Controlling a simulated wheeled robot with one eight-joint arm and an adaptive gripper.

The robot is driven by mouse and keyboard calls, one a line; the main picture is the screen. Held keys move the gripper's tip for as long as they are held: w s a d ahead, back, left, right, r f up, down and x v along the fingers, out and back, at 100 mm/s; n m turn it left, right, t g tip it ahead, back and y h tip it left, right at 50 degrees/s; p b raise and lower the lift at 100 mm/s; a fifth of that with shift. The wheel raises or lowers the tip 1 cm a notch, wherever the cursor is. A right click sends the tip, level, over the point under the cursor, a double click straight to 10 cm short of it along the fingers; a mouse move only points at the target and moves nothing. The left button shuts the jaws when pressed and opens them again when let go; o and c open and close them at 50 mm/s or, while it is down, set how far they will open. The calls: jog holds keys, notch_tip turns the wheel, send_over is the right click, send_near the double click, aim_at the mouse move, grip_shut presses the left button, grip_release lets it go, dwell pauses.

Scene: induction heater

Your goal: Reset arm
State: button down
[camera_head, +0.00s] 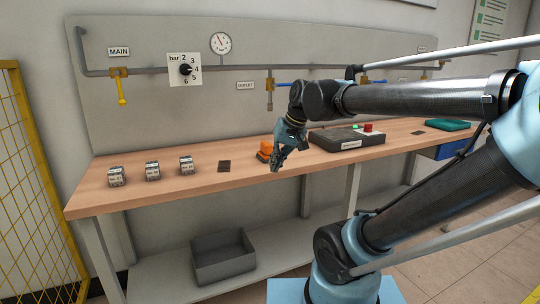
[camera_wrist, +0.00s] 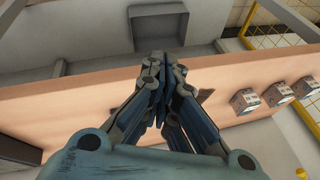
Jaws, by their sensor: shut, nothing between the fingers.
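My gripper (camera_head: 277,164) is in the middle of the head view, above the front edge of the wooden workbench (camera_head: 130,190). Its fingers point down and are shut with nothing between them. In the wrist view my gripper (camera_wrist: 159,58) shows its fingertips together over the bench top (camera_wrist: 80,88). The arm is stretched out from the right side of the head view. A small orange item (camera_head: 264,151) stands on the bench just behind my gripper and is partly hidden by it.
Several small labelled blocks (camera_head: 152,171) stand on the bench at left, beside a dark square pad (camera_head: 224,166). A dark grey device (camera_head: 333,140) sits right of my gripper. A grey bin (camera_head: 222,258) rests on the lower shelf. A yellow mesh fence (camera_head: 36,190) is at far left.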

jog(key=s+d+f+m+h, duration=0.1)
jog(key=s+d+f+h, duration=0.1)
jog(key=s+d+f, duration=0.3)
jog(key=s+d+f+h, duration=0.2)
jog(key=s+d+f, duration=0.3)
jog(key=d+f, duration=0.6)
jog(key=shift+s+d+m+g, duration=0.25)
jog(key=shift+d+m+g, duration=0.15)
jog(key=shift+d, duration=0.25)
jog(key=shift+w+f, duration=0.15)
jog(key=shift+w, duration=0.3)
